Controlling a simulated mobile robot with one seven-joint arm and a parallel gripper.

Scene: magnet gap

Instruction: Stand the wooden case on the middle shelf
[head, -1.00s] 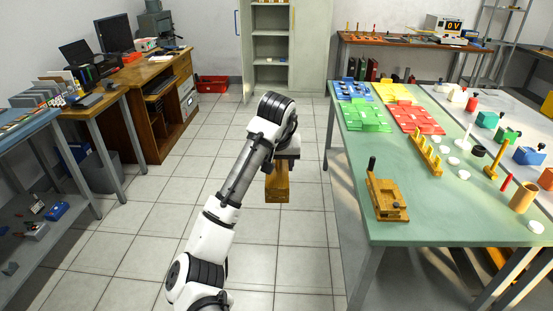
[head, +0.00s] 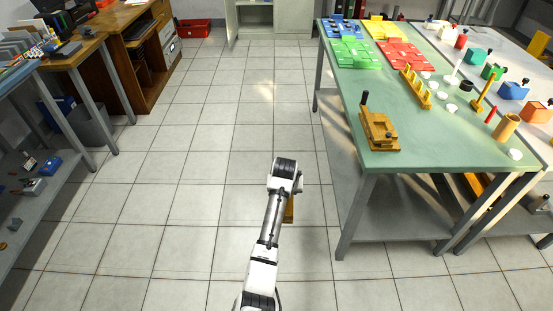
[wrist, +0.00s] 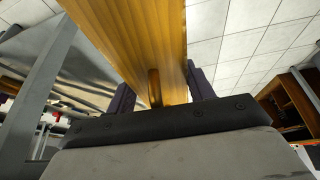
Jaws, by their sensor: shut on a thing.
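The wooden case (wrist: 150,40) fills the upper middle of the wrist view, a yellow-brown wooden block with a curved handle at its near end. My gripper (wrist: 158,98) is shut on it, with a dark finger at each side. In the head view a small strip of the case (head: 289,209) shows beside my wrist, above the floor; my arm hides the rest, and my fingers are hidden there. A pale cabinet (head: 283,17) with shelves stands at the far end, mostly cut off by the top edge; its middle shelf cannot be made out.
A green-topped table (head: 440,150) with a lower shelf stands to the right, loaded with coloured pieces and a wooden fixture (head: 379,132). Wooden desks (head: 130,60) and a grey bench (head: 40,150) line the left. A red box (head: 194,29) lies far back. The tiled floor between is clear.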

